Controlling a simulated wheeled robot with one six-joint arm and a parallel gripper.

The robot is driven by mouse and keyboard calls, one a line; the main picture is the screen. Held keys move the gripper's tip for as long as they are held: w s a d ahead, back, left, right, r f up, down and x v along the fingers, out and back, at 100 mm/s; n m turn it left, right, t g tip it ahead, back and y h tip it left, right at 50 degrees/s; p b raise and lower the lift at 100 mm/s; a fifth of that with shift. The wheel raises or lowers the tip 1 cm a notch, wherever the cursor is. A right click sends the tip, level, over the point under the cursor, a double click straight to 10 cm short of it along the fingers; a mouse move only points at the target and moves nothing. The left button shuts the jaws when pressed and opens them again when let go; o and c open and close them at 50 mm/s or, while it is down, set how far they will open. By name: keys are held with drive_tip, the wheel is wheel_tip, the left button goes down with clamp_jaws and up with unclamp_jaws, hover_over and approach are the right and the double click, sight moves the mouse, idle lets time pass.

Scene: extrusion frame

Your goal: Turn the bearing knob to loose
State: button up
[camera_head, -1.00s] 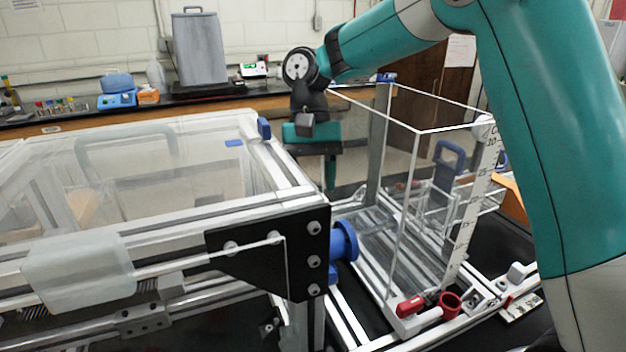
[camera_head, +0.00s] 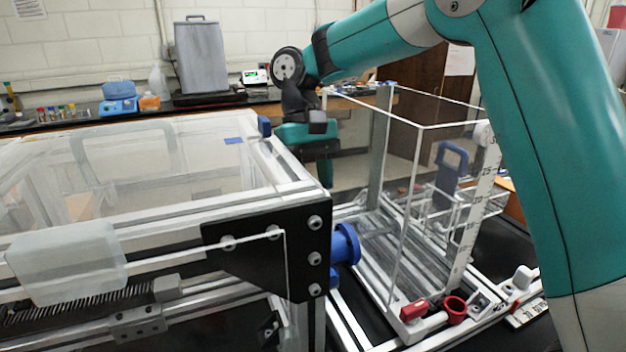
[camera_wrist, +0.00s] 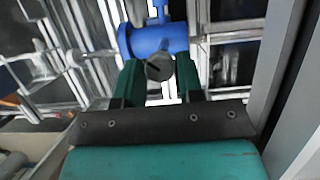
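In the wrist view, a small round grey knob (camera_wrist: 160,67) with a dark slanted mark on its face sits in front of a blue cylinder (camera_wrist: 150,40). The dark green fingers of my gripper (camera_wrist: 159,80) are apart, one on each side of the knob in the picture. I cannot tell whether they touch it or how far above it they are. A blue cylinder (camera_head: 345,244) shows beside the black corner plate; the knob is not clear there.
A clear-topped extrusion frame with a black corner plate (camera_head: 270,250) fills the left. A tall clear tank (camera_head: 400,220) with a scale stands to the right, with a red valve handle (camera_head: 414,310) at its base. A back bench (camera_head: 210,98) holds lab equipment.

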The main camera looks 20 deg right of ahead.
drive_tip(key=shift+o, duration=1.3)
drive_tip(key=p+v, duration=1.7)
drive_tip(key=p, duration=0.4)
drive_tip(key=shift+w+r, duration=0.15)
drive_tip(key=shift+r, duration=0.05)
